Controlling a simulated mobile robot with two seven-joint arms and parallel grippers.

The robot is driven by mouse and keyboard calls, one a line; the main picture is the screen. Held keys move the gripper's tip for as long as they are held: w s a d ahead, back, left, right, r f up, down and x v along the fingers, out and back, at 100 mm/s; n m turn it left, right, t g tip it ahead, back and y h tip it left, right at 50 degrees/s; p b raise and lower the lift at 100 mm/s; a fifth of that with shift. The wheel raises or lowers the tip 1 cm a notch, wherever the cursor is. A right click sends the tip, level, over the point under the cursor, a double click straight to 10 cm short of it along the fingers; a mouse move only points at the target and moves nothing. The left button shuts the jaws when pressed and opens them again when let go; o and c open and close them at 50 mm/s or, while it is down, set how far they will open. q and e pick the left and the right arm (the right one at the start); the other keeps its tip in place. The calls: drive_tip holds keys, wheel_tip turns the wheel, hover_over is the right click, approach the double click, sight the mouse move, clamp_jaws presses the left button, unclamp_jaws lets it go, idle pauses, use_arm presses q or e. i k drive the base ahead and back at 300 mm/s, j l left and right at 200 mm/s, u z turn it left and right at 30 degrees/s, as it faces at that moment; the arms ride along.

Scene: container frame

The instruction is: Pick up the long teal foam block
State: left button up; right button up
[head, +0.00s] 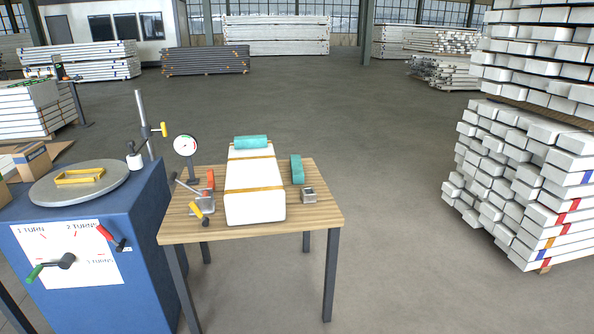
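Two teal blocks show in the head view. One teal block (251,142) lies crosswise on the far end of a white strapped package (254,203). The other teal block (297,169) lies on the wooden table (315,218), just right of the package, with its length running away from me. The block on the table looks narrower; I cannot tell for certain which of the two is longer. Neither of my grippers is in view.
A dial gauge (186,147), a yellow-handled tool (204,211) and a small metal block (308,195) stand on the table. A blue cabinet (145,230) with cranks adjoins the table's left. Stacked white bars (520,170) stand right. The floor between is clear.

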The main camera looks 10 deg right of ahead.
sight(298, 173)
drive_tip(key=i+l+u, duration=0.1)
drive_tip(key=i, duration=0.3)
drive_tip(key=i+l+u, duration=0.1)
drive_tip(key=i+l, duration=0.2)
drive_tip(key=i, duration=0.1)
